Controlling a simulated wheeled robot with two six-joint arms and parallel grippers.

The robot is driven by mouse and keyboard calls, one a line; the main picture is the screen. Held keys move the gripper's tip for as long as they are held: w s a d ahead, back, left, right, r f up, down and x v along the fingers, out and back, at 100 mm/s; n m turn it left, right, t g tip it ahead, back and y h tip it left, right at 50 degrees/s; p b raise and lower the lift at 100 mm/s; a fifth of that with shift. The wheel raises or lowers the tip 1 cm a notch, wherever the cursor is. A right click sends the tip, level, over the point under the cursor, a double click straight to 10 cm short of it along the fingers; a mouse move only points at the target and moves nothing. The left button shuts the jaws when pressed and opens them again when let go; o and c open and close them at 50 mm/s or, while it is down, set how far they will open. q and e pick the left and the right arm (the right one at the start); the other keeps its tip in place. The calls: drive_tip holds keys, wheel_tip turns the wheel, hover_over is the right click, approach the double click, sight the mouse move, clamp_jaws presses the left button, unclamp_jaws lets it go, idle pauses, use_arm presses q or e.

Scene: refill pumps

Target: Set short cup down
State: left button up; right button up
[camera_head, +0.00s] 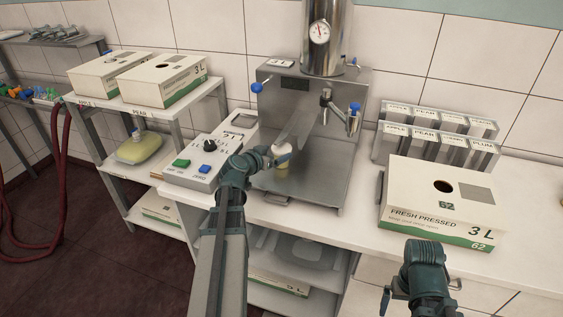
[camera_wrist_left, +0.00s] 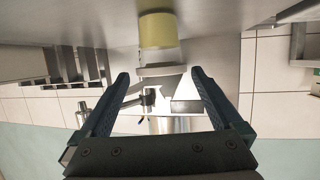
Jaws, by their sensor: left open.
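The short cup (camera_head: 282,168) is pale yellow with a whitish upper part, and it stands upright at the steel filling machine (camera_head: 318,150), below its spout. In the left wrist view the yellow cup (camera_wrist_left: 157,30) is at the top centre, beyond the fingertips. My left gripper (camera_head: 268,157) is at the cup's left side in the head view. Its two fingers (camera_wrist_left: 160,76) are spread with no cup between them. The wrist hides part of the space beside the cup.
A control box (camera_head: 197,162) with green and blue buttons is left of my left wrist. A fresh pressed carton (camera_head: 440,205) and a rack of labelled packs (camera_head: 436,137) stand on the right. The white counter (camera_head: 350,225) is clear in front of the machine.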

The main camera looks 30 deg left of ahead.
sight(282, 149)
use_arm(q)
drive_tip(key=b+x, duration=0.1)
drive_tip(key=x, duration=0.4)
drive_tip(key=shift+w+a+f+b, duration=0.1)
drive_tip(key=shift+w+a+b, duration=0.05)
drive_tip(key=shift+b, duration=0.25)
drive_tip(key=c, duration=1.3)
